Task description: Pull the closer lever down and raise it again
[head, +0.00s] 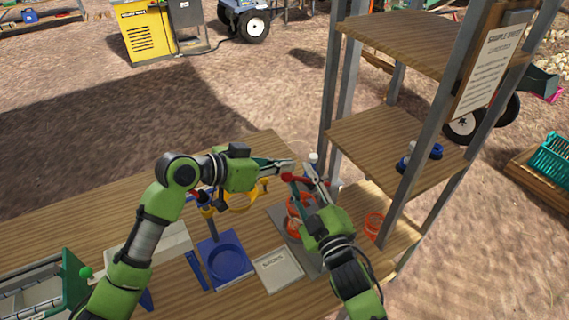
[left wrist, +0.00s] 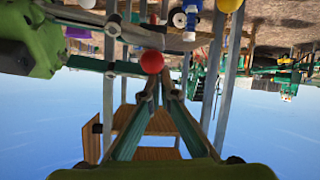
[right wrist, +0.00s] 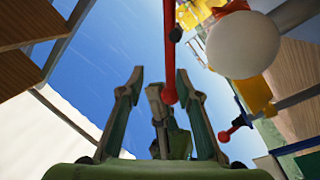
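A red lever (head: 307,180) with a red ball knob lies between my two grippers in the head view. The ball (left wrist: 151,62) sits at or just past the fingertips of my left gripper (left wrist: 159,88), whose fingers lean close together; I cannot tell whether they touch the ball. In the head view the left gripper (head: 291,166) is just behind the ball. My right gripper (right wrist: 158,75) has its fingers apart; the red lever (right wrist: 170,60) hangs in view between them, and contact is unclear. In the head view the right gripper (head: 305,174) overlaps the lever.
A white ball knob (right wrist: 243,45) is close on the right in the right wrist view, with another red-ball lever (right wrist: 226,135) lower down. A wooden shelf (head: 395,150) with metal posts stands right of the grippers. A blue tray (head: 226,262) and a white board (head: 277,270) lie on the table.

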